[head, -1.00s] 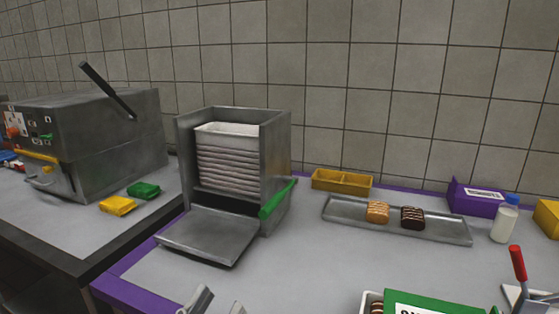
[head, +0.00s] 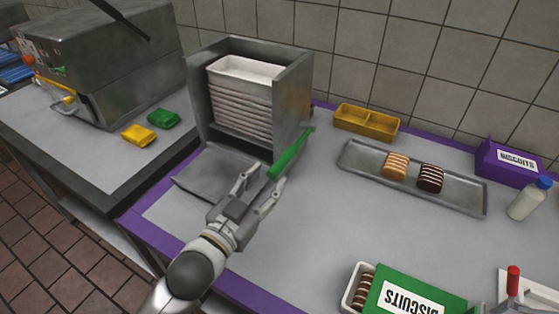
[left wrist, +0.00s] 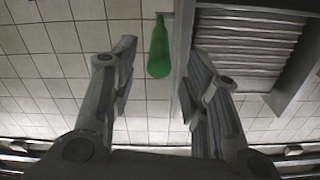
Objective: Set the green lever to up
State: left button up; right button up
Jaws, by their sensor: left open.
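The green lever (head: 288,156) is on the right side of the grey metal tray dispenser (head: 296,100). In the head view it slants, its green end low and toward me. In the left wrist view the lever (left wrist: 158,48) shows ahead between the fingers, nearer the top. My left gripper (head: 262,184) is open at the lever's low end, its fingers apart; I cannot tell whether they touch it. The left wrist view shows the open fingers (left wrist: 158,95) with nothing held. My right gripper is not in view.
White trays (head: 240,98) are stacked in the dispenser, above its metal shelf (head: 212,172). A metal tray (head: 458,196) with two biscuits lies right, near a yellow box (head: 366,122) and a milk bottle (head: 528,200). A green biscuits box (head: 405,298) is in front. The middle counter is clear.

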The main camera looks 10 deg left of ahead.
aim_at(280, 167)
pick_arm(q)
jog(key=x, duration=0.6)
jog(key=shift+w+d+p, duration=0.1)
jog(key=shift+p, duration=0.2)
jog(key=shift+c, duration=0.3)
grip_shut()
